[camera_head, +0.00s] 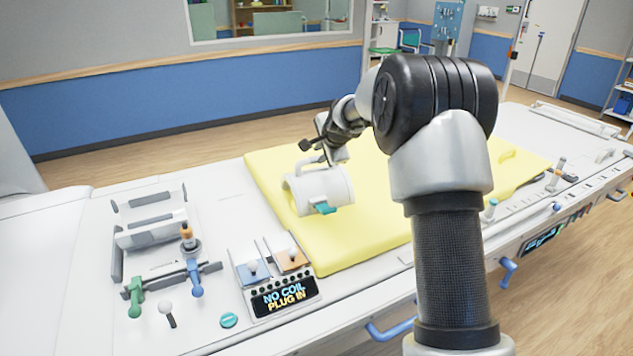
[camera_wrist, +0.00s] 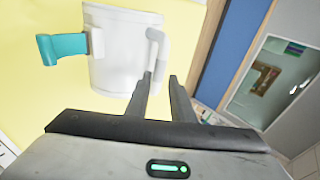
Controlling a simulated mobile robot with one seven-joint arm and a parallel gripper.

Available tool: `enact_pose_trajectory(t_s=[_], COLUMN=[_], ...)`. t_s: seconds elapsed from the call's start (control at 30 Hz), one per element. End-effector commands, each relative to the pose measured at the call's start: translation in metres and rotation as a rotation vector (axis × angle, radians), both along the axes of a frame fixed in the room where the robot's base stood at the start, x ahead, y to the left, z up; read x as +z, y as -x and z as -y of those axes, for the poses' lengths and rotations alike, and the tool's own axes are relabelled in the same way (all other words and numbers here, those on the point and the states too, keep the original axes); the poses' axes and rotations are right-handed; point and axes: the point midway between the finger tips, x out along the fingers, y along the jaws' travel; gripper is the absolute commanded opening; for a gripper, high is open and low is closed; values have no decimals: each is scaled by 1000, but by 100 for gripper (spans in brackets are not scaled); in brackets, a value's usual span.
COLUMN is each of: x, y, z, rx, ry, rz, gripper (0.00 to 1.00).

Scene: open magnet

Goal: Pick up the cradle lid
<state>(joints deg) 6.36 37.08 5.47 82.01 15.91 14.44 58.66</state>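The cradle lid (camera_head: 322,190) is a white, curved shell with a teal latch and a raised white handle on top. It sits on the yellow mat (camera_head: 375,235). In the wrist view the lid (camera_wrist: 120,62) is at upper left, with its teal latch to the left and its handle (camera_wrist: 158,48) on its right side. My gripper (camera_head: 320,150) is above and just behind the lid, close to the handle. In the wrist view the fingers (camera_wrist: 160,78) are apart with a gap between them. The left finger overlaps the handle's lower end in view; I cannot tell if they touch.
A control box (camera_head: 283,298) reading "NO COIL PLUG IN" stands in front of the mat. A grey cradle base (camera_head: 150,232) and green, blue and orange-topped fittings lie on the white table to the left. My arm covers the mat's right part.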

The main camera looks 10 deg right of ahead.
Motion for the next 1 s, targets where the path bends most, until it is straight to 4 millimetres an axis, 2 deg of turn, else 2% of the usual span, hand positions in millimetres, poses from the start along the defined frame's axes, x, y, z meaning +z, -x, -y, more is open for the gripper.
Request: enact_pose_trajectory(t_s=[0.1, 0.37, 0.63, 0.93, 0.97, 1.0], x=[-13, -27, -53, -58, -58, -58], y=[-15, -28, -55, -60, -60, -60], z=[-2, -3, -8, -8, -8, -8], rx=[-1, 1, 1, 1, 1, 1], ry=[-1, 1, 0, 1, 1, 1], rz=[-1, -1, -1, 0, 0, 0], gripper=[21, 21, 21, 21, 20, 13])
